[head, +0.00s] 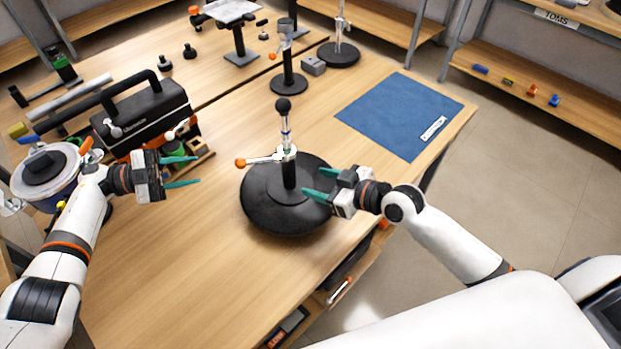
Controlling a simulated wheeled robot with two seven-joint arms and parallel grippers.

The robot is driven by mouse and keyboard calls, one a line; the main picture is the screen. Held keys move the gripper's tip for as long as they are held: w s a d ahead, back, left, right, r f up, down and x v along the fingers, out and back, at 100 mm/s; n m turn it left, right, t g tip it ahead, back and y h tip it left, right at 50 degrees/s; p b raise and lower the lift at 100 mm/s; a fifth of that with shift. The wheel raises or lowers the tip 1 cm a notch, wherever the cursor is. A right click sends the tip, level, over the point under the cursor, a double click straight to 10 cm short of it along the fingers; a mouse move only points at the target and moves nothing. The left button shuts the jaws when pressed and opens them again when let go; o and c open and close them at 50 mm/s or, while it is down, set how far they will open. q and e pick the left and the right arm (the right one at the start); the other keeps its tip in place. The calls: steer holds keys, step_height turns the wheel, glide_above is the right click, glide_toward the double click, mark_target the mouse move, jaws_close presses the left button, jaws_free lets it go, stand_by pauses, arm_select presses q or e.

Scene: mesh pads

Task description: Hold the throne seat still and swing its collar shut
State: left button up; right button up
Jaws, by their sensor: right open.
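The throne seat (262,211) is a round black disc lying on the middle of the table. An upright post rises from its centre to a black ball tip. Around the post sits a pale collar (288,153), with a lever ending in an orange knob that points left. I cannot tell how far the collar is open. My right gripper (316,183) is open, its green fingers at the disc's right edge, overlapping it in the picture; contact is unclear. My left gripper (193,171) is open and empty, left of the disc and apart from the lever.
A blue mat (395,112) lies at the table's right. A black toolbox (148,115) and a lidded pot (45,172) stand at the left. A smaller stand (289,82) and a grey block (313,66) are behind the seat. The front of the table is clear.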

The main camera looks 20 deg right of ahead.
mark_target(285, 176)
steer(key=x, duration=1.1)
steer(key=shift+w+a+f, duration=0.2)
steer(key=shift+a, duration=0.05)
jaws_close()
steer(key=c, duration=0.6)
jaws_free()
jaws_close()
steer(key=shift+s+f, duration=0.1)
steer(key=shift+f, duration=0.15)
